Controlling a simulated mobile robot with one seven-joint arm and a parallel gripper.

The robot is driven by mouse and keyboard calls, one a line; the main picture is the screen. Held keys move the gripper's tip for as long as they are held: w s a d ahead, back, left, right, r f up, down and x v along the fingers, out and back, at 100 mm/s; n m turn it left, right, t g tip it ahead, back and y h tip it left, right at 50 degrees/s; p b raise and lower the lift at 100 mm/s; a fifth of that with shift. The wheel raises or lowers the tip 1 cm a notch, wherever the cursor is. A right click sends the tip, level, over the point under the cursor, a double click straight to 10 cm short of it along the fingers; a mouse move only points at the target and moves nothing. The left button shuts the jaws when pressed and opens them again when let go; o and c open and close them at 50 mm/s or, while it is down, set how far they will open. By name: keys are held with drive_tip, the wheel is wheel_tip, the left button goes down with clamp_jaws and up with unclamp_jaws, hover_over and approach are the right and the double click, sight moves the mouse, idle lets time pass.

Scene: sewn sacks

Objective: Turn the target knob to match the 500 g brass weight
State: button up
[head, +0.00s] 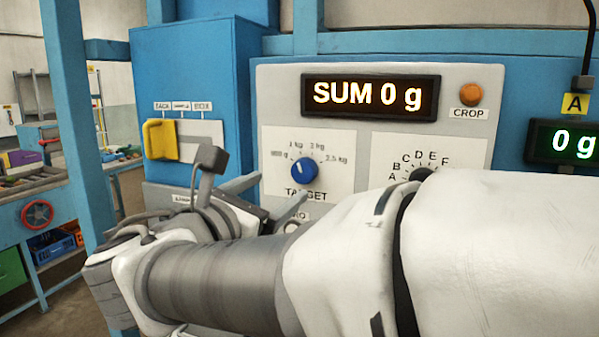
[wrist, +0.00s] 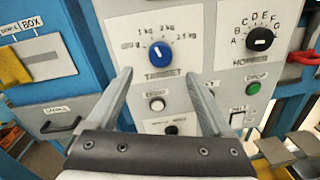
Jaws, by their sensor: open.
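The blue target knob (head: 304,170) sits on a white plate marked TARGET on the grey panel. Its scale has a blurred left mark, then 1 kg, 2 kg and 2.5 kg. The knob's white pointer leans up and slightly left, toward the 1 kg mark. The knob also shows in the wrist view (wrist: 160,57), ahead of and between my fingers. My gripper (wrist: 160,79) is open and empty, its fingertips apart from the knob and a little below it in the picture. In the head view my arm covers the lower panel. I see no brass weight in either view.
A display (head: 371,97) reads SUM 0 g; a green one (head: 563,142) reads 0 g. An orange CROP lamp (head: 471,94) is beside the first. The black hopper knob (wrist: 260,39) and green DROP button (wrist: 253,89) lie right. A yellow part (head: 160,139) sits left.

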sight(301, 172)
drive_tip(key=x, duration=0.9)
drive_tip(key=shift+p, duration=0.35)
clamp_jaws()
